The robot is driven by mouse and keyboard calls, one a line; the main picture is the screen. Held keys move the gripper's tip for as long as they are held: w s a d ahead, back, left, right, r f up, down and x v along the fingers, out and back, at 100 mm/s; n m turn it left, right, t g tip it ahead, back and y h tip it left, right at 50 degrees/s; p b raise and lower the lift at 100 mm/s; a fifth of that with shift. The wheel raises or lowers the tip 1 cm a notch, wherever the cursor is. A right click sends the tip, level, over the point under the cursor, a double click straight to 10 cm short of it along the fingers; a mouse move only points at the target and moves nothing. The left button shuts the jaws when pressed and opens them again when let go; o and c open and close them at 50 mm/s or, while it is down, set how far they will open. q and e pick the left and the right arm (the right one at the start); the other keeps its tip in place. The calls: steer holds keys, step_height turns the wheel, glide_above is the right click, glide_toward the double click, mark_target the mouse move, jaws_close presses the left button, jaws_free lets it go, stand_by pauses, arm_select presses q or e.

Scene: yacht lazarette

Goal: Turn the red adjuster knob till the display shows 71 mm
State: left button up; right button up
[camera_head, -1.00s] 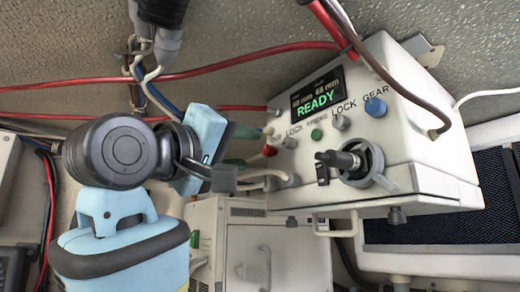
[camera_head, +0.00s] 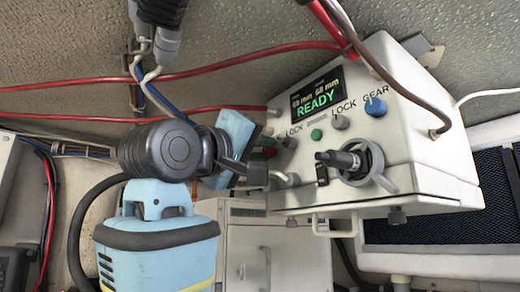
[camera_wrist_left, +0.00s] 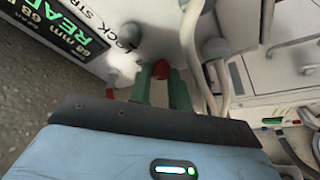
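The red adjuster knob (camera_head: 268,152) is at the lower left of the white box's front panel, partly hidden in the head view. The wrist view shows the red knob (camera_wrist_left: 161,70) between the tips of two green fingers. My left gripper (camera_head: 251,146) is at the knob, its fingers apart on either side. In the wrist view, the left gripper (camera_wrist_left: 160,82) shows a gap between its fingers; contact with the knob cannot be told. The display (camera_head: 317,93) reads READY in green, with small figures that look like 68 mm twice. My right gripper is not in view.
The white box (camera_head: 420,150) also carries a green button (camera_head: 316,134), a grey knob (camera_head: 341,122), a blue knob (camera_head: 375,106) and a black plug (camera_head: 338,158) in a grey ring. Grey cables (camera_wrist_left: 205,80) run close beside the fingers. Red cables (camera_head: 200,70) cross above.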

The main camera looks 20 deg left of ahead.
arm_select(q)
jaws_close()
steer(key=shift+m, duration=0.4)
steer(key=m+h, duration=0.2)
steer(key=m, duration=0.2)
steer(key=shift+w+a+m, duration=0.1)
steer(key=shift+m, duration=0.2)
steer(key=m+g+h, duration=0.1)
steer(key=m, duration=0.2)
steer(key=m+h, duration=0.2)
steer(key=m, duration=0.1)
steer(key=shift+m+g, duration=0.4)
steer(key=shift+m+h, duration=0.3)
steer(key=shift+h, duration=0.2)
steer(key=o, duration=0.7)
jaws_free()
steer(key=shift+a+f, duration=0.1)
